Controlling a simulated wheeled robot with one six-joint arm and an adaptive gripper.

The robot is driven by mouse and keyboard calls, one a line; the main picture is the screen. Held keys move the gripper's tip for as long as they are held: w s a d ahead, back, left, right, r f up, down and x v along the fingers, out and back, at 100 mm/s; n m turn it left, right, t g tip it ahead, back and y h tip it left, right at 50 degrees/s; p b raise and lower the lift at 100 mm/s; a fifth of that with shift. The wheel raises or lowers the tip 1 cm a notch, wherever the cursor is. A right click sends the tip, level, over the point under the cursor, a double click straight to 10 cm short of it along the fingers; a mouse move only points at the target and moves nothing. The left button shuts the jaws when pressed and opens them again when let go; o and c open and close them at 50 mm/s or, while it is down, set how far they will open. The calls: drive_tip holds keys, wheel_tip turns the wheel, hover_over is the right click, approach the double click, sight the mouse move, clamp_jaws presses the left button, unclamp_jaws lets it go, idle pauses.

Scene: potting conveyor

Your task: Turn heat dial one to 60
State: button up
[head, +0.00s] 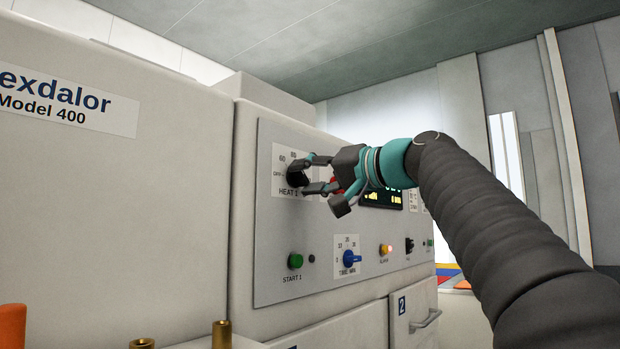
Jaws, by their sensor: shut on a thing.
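The heat one dial (294,172) is a dark round knob on the grey control panel (275,235), above the label "HEAT 1". The marks "OFF" and "60" show to its left and upper left, with another number at the top that reads like 80. My gripper (308,175) is shut on the dial, one finger above and one below, reaching in from the right. The dial's pointer is hidden or too dark to read, so its setting cannot be told.
Below are a green START 1 button (295,261), a blue time dial (349,259) and an orange alarm button (385,250). A lit display (384,198) lies partly behind my gripper. Brass posts (221,334) stand at the lower left. A drawer handle (427,319) sticks out below the panel.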

drive_tip(key=shift+a+f, duration=0.1)
drive_tip(key=o, duration=1.1)
drive_tip(key=shift+o, duration=0.2)
drive_tip(key=shift+s+d, duration=0.15)
drive_tip(key=shift+d, duration=0.1)
drive_tip(key=v, duration=1.1)
drive_tip(key=shift+s+d, duration=0.15)
drive_tip(key=shift+s, duration=0.1)
